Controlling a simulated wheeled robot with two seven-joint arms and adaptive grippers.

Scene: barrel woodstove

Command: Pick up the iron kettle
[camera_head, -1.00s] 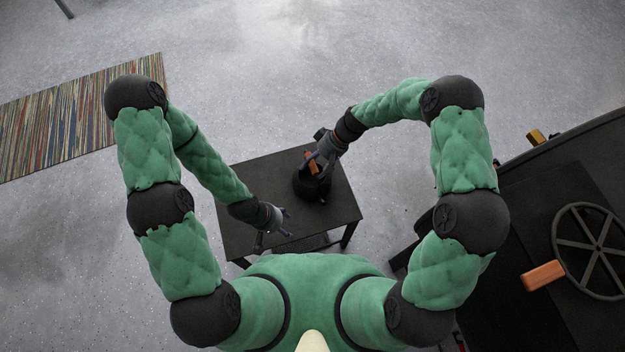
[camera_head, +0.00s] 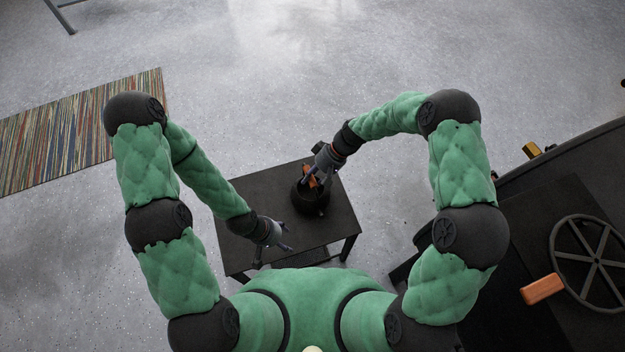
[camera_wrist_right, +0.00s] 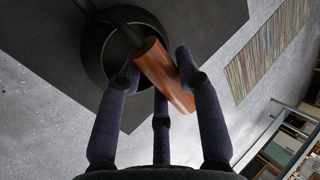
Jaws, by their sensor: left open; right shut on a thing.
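The black iron kettle (camera_head: 311,204) is at the small dark table (camera_head: 265,184), over the right part of its top. I cannot tell whether it touches the table or hangs just above it. Its orange-brown wooden handle grip (camera_wrist_right: 163,76) crosses the right wrist view, with the round dark body (camera_wrist_right: 92,55) below it. My right gripper (camera_head: 311,180) is above the kettle, shut on the handle, with fingers on both sides of it. My left gripper (camera_head: 283,240) is open and empty over the table's front edge, to the left of and nearer than the kettle.
A black stove with a spoked wheel (camera_head: 592,262) and a wooden handle (camera_head: 542,289) stands at the right. A striped rug (camera_head: 85,130) lies on the floor at the left. The floor beyond the table is clear.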

